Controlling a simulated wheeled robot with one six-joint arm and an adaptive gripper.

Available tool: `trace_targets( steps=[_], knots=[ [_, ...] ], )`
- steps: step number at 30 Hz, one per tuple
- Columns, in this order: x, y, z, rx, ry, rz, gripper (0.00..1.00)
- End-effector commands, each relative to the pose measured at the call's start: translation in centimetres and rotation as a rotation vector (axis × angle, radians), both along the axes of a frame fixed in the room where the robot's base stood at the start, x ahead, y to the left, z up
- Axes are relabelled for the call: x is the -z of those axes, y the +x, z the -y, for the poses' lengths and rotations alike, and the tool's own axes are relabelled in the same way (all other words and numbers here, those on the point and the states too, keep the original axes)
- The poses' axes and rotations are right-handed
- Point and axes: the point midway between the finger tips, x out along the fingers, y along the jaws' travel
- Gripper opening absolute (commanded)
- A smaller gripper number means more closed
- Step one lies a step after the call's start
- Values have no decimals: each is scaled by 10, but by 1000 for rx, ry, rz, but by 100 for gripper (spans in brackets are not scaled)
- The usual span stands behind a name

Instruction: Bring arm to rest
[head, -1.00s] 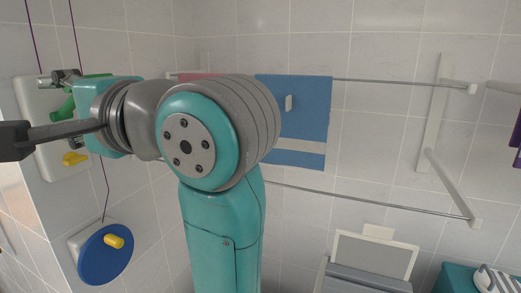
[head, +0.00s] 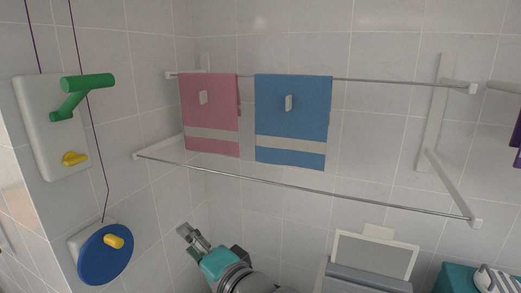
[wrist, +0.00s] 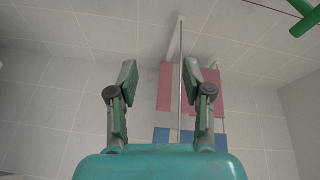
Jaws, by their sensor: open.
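My gripper (head: 193,238) is low in the head view, below the towel rack and near the left wall corner. In the wrist view my gripper (wrist: 160,82) shows its two fingers spread apart with nothing between them. The pink towel (head: 209,115) and the blue towel (head: 291,112) hang side by side on the upper rear rail. In the wrist view the pink towel (wrist: 207,92) and part of the blue towel (wrist: 162,134) show beyond the fingers. My gripper is apart from both towels.
The lower front rail (head: 300,186) crosses above my arm. On the left wall are a white plate with a green handle (head: 88,82), and a blue disc (head: 104,255) with a yellow knob. A grey box with a lid (head: 368,278) stands at lower right, beside a teal container (head: 455,278).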

Motion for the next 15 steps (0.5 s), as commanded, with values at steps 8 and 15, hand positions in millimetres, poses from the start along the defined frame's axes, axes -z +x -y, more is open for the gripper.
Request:
trace_targets(
  steps=[8,15],
  knots=[
    [101,-12,62,144,-121,49,50],
    [172,-41,116,255,-251,96,50]
  ],
)
